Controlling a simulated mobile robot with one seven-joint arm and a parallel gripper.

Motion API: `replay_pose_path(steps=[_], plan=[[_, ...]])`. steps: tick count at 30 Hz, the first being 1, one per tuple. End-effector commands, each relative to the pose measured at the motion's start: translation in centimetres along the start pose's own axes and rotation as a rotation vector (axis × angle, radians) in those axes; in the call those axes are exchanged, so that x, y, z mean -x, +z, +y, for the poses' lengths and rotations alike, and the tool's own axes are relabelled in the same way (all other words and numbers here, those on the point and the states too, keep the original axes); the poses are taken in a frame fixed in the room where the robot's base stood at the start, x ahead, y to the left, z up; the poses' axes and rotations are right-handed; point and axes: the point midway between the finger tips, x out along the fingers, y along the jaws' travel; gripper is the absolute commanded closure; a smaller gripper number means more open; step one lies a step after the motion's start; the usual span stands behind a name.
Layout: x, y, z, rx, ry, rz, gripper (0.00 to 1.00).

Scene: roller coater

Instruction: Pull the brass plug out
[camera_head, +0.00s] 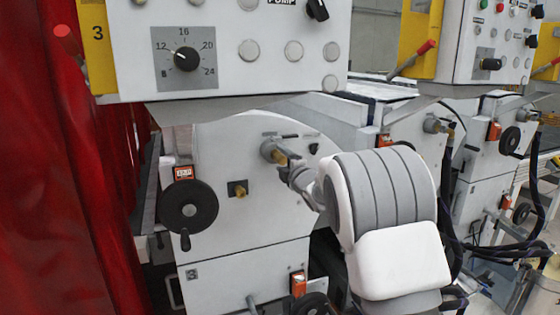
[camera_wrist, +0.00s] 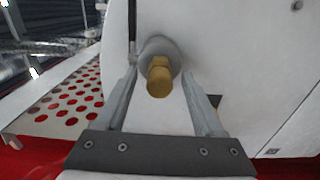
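The brass plug (camera_wrist: 159,80) sits in a grey round socket (camera_wrist: 158,47) on the white machine face. In the head view the brass plug (camera_head: 280,158) shows in front of the socket (camera_head: 268,149), partly hidden by my gripper. My gripper (camera_head: 291,171) is right at the plug. In the wrist view my gripper (camera_wrist: 160,72) is open, with one finger on each side of the plug and socket. Gaps show between the fingers and the brass.
A second brass fitting (camera_head: 238,189) sits lower left on the panel, near a black handwheel (camera_head: 188,207). A control box (camera_head: 220,50) overhangs above. A red curtain (camera_head: 70,180) hangs at the left. A perforated plate (camera_wrist: 70,105) shows in the wrist view.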

Motion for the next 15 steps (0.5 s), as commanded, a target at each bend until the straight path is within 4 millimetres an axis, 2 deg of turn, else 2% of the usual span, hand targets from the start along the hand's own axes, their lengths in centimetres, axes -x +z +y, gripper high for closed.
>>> replay_pose_path(steps=[1, 2, 12, 15], plan=[[0.0, 0.0, 0.02, 0.0, 0.0, 0.0, 0.32], [0.0, 0.0, 0.02, 0.0, 0.0, 0.0, 0.37], [0.01, 0.0, 0.0, 0.0, 0.0, 0.0, 0.98], [0.01, 0.0, -0.01, 0.0, 0.0, 0.0, 1.0]])
